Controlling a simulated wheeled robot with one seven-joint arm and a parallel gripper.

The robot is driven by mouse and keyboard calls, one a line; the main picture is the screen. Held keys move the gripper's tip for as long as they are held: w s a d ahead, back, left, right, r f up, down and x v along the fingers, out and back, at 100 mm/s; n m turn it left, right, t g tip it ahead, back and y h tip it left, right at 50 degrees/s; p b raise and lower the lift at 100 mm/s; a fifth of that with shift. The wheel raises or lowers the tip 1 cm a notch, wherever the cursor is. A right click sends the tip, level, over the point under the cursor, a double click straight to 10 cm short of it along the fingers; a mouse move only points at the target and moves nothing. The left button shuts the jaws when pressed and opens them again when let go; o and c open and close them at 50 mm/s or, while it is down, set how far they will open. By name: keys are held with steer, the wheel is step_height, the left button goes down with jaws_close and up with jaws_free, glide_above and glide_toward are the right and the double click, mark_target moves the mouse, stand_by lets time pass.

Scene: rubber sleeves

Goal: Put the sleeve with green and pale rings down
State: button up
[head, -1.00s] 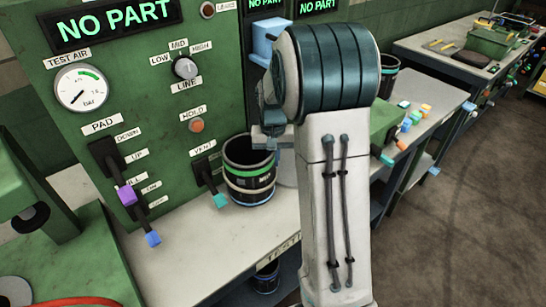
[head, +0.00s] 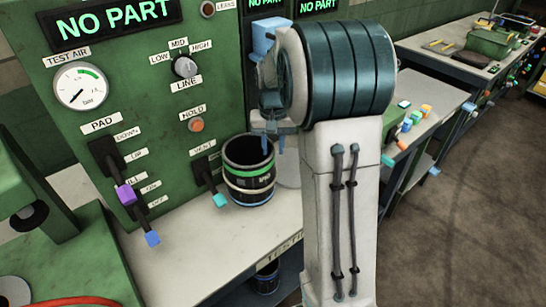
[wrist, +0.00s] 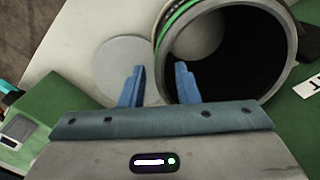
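The black sleeve with green and pale rings (head: 249,184) stands upright on the bench, in front of the green panel. Its open top faces up, and in the wrist view the sleeve (wrist: 171,27) fills the upper right. My gripper (head: 274,142) is at the sleeve's right rim in the head view. In the wrist view the fingers of my gripper (wrist: 160,72) are apart, one over the sleeve's opening and one outside its wall. They show clear space around them and do not seem to press the wall.
A round grey disc (wrist: 118,68) lies on the pale bench top (head: 190,252) beside the sleeve. The green panel (head: 110,85) with levers rises close behind; a teal-tipped lever (head: 219,199) is just left of the sleeve. Bench in front is clear.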

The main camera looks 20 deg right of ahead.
step_height(320, 180, up, 7)
steer(key=shift+s+a+r, duration=0.1)
steer(key=shift+s+r, duration=0.15)
steer(key=shift+r, duration=0.05)
steer(key=s+a+f+n+t, duration=0.1)
steer(key=s+a, duration=0.2)
steer(key=s, duration=0.8)
steer(key=s+a+f+n+t, duration=0.1)
steer(key=s+a, duration=0.3)
steer(key=s, duration=0.7)
steer(key=shift+a+n+t, duration=0.2)
steer(key=shift+n+t, duration=0.4)
steer(key=shift+n, duration=0.2)
steer(key=shift+o, duration=0.5)
steer(key=shift+s+f, duration=0.3)
steer(key=shift+s, duration=0.05)
steer(key=shift+a, duration=0.15)
